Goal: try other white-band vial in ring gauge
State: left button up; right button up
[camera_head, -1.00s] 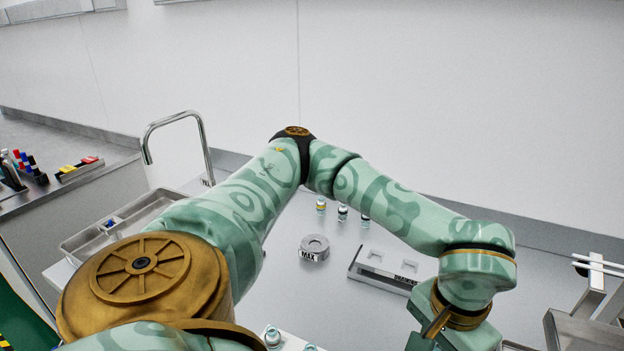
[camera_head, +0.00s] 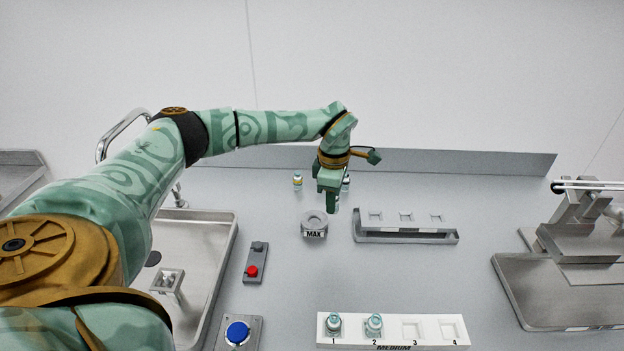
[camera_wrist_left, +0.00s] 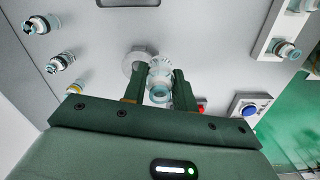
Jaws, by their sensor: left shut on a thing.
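My left gripper (camera_head: 331,203) is shut on a small vial (camera_wrist_left: 160,80) with a clear, pale blue end; its band colour cannot be told. The fingers (camera_wrist_left: 160,92) grip its sides in the wrist view. The ring gauge (camera_head: 314,223), a grey ring on a block marked MAX, stands just left of the gripper. In the wrist view the ring (camera_wrist_left: 133,61) is partly hidden behind the held vial; I cannot tell whether they touch. A yellow-band vial (camera_head: 297,182) stands behind the gauge. A dark-band vial (camera_wrist_left: 60,62) and another vial (camera_wrist_left: 40,24) stand in line with it.
A white MEDIUM rack (camera_head: 392,344) holds vials in slots 1 and 2; slots 3 and 4 are empty. A grey rack (camera_head: 405,239) has empty seats. A red-button box (camera_head: 256,262), a blue-button box (camera_head: 238,334) and a metal sink (camera_head: 222,262) lie left.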

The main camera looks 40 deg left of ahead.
pick_arm(q)
jog(key=a+f+n+b, duration=0.1)
jog(key=a+f+n, duration=0.1)
jog(key=a+f+n+b, duration=0.1)
jog(key=a+f, duration=0.1)
jog(key=a+f+n+b, duration=0.2)
jog(key=shift+w+n, duration=0.25)
jog(key=shift+n, duration=0.05)
jog(key=shift+a+f, duration=0.1)
jog(key=shift+f, duration=0.55)
jog(key=shift+r, duration=0.1)
jog(key=shift+r+p, duration=0.3)
jog(key=shift+p, duration=0.2)
